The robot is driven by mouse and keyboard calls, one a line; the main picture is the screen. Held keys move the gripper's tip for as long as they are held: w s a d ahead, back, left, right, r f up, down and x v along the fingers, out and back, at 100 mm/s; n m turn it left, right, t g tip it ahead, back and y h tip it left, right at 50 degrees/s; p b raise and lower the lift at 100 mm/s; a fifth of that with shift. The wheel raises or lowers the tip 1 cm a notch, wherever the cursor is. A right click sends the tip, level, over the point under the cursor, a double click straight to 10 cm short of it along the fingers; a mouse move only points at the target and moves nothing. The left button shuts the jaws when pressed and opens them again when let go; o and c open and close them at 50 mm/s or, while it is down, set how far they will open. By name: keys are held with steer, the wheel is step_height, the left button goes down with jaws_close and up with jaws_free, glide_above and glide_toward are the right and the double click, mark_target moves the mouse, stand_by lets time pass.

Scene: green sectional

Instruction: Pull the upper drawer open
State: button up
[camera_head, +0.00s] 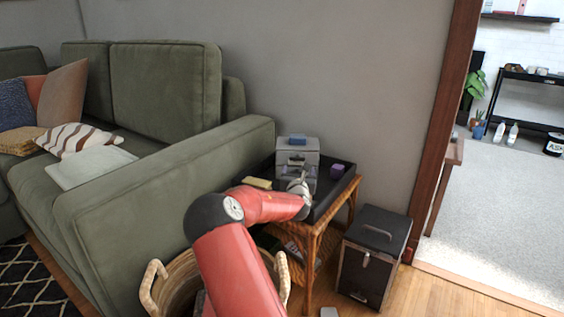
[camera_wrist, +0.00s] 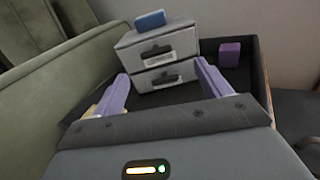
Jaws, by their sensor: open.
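A small grey two-drawer box (camera_head: 292,146) stands on the black tray top of a wicker side table. In the wrist view its upper drawer (camera_wrist: 156,48) and lower drawer (camera_wrist: 165,76) each have a dark handle and a label, and both look closed. A blue block (camera_wrist: 150,20) lies on top of the box. My gripper (camera_wrist: 160,90) is open and empty, its purple fingers apart in front of the box, level in the picture with the lower drawer. In the head view, my wrist hides part of the box front.
A purple cube (camera_wrist: 230,54) sits on the tray (camera_wrist: 262,75) right of the box. A yellow block (camera_head: 257,183) lies to its left. The green sofa (camera_head: 170,190) stands close on the left, a wicker basket (camera_head: 172,285) below, and a black case (camera_head: 375,255) on the floor at right.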

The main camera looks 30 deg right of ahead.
mark_target(297, 159)
steer(key=shift+n, duration=0.5)
steer(key=shift+w+a+p+x, duration=0.1)
steer(key=shift+a+p+x, duration=0.1)
steer(key=shift+x, duration=1.85)
steer(key=shift+w+a+p+x, duration=0.1)
steer(key=shift+p+x, duration=0.1)
steer(key=shift+x, duration=1.9)
steer(key=shift+c, duration=0.5)
